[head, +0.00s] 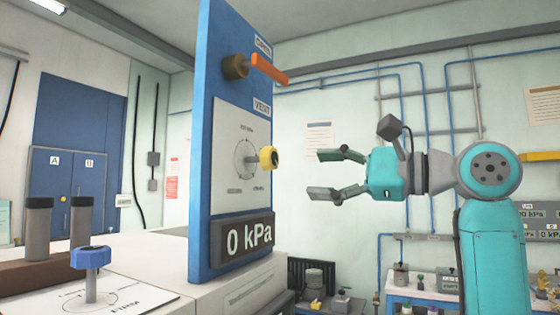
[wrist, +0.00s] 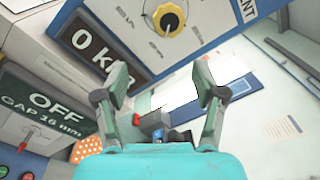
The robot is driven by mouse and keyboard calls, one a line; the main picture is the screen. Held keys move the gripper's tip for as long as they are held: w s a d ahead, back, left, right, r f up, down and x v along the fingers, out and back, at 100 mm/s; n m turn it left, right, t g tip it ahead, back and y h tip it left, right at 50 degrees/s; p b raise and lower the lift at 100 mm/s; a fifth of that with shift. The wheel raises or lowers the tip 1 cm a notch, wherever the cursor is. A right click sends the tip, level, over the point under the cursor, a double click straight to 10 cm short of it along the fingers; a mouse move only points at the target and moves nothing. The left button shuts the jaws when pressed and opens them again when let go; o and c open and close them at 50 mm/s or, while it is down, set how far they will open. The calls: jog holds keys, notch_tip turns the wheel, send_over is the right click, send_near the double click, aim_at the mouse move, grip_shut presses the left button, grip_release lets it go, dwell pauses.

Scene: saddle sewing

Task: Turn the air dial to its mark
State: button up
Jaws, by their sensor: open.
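A yellow dial (head: 269,157) stands out from a white printed plate (head: 232,185) on the upright blue panel (head: 208,120). It also shows at the top of the wrist view (wrist: 165,18), with a dark pointer line on its face. A display (head: 247,240) below it reads 0 kPa. The dial's mark is too small to make out. My gripper (head: 322,174) is open and empty, to the right of the dial and apart from it, its fingers pointing left. In the wrist view my gripper (wrist: 160,78) has its fingers spread below the dial.
An orange lever (head: 268,68) juts from the panel above the dial. A blue knob (head: 90,258) and dark-topped cylinders (head: 38,222) stand on the left bench. An OFF sign (wrist: 48,98) shows in the wrist view. Air between fingers and panel is clear.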

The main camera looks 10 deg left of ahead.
aim_at(274, 157)
jog(key=shift+g, duration=0.3)
jog(key=a+r, duration=0.1)
jog(key=a, duration=0.2)
jog(key=w+a+r, duration=0.1)
jog(key=a, duration=0.2)
jog(key=w+a+r, duration=0.1)
jog(key=a, duration=0.3)
jog(key=shift+d, duration=0.1)
jog(key=c, duration=1.2)
